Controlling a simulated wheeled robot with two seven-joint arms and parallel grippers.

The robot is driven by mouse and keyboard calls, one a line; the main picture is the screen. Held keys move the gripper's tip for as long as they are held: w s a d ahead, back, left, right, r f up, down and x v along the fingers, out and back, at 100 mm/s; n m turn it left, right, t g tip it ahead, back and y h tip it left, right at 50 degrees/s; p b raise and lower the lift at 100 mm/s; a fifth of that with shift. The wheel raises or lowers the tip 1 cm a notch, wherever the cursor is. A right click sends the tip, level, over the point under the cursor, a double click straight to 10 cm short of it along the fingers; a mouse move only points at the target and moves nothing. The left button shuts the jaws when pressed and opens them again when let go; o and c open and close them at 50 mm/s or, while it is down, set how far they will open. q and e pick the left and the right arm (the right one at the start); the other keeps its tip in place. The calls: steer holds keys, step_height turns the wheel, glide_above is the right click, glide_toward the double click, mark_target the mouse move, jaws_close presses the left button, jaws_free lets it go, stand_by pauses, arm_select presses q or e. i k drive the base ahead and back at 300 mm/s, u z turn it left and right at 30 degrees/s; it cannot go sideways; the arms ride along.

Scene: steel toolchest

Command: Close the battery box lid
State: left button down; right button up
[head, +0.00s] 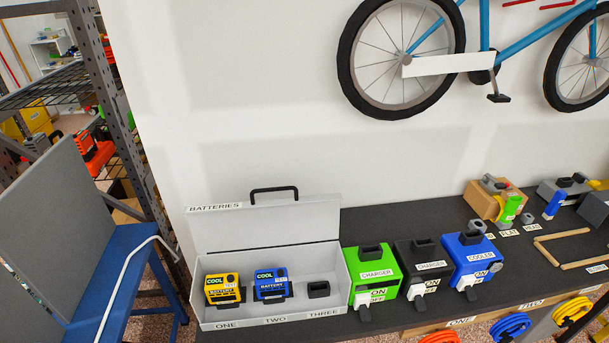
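The battery box (335,280) is a light grey box at the left end of the dark worktop. Its lid (262,224) stands open, tilted up at the back against the white wall, with a black handle (274,189) on its top edge and a "BATTERIES" label. Inside, a yellow battery (222,289) is in slot one and a blue battery (270,284) in slot two. Slot three (318,289) holds only a low black socket. Neither of my grippers is in the head view.
Green (375,273), black (422,264) and blue (471,259) units stand close to the box's right side. A bicycle (402,50) hangs on the wall above. A blue bench (115,270) and metal shelving (110,90) are at left. The wall above the lid is bare.

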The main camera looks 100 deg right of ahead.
mark_target(253, 223)
steer(key=z, duration=4.05)
